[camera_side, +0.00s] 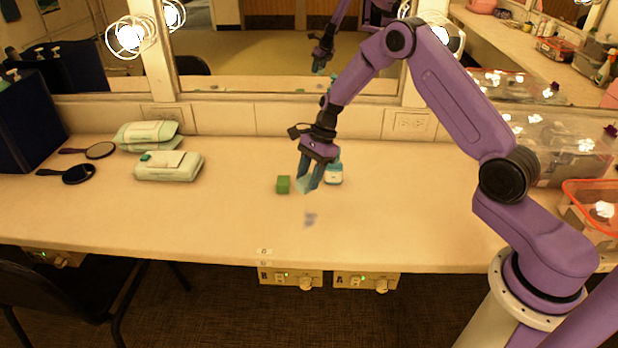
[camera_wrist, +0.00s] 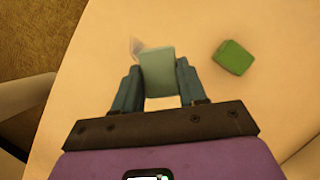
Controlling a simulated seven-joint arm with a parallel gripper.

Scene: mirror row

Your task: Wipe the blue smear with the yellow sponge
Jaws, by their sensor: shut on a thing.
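My gripper (camera_side: 308,183) hangs over the middle of the counter, fingers pointing down. In the wrist view my gripper (camera_wrist: 157,70) is shut on a pale grey-green block (camera_wrist: 158,78), which sits between both fingers. No yellow sponge shows; the held block looks grey-green. I cannot tell whether the block touches the counter.
A green cube (camera_side: 283,184) stands just left of my gripper; it also shows in the wrist view (camera_wrist: 234,57). A white and blue jar (camera_side: 334,174) stands close on the right. Wipe packs (camera_side: 168,167) and hand mirrors lie at left.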

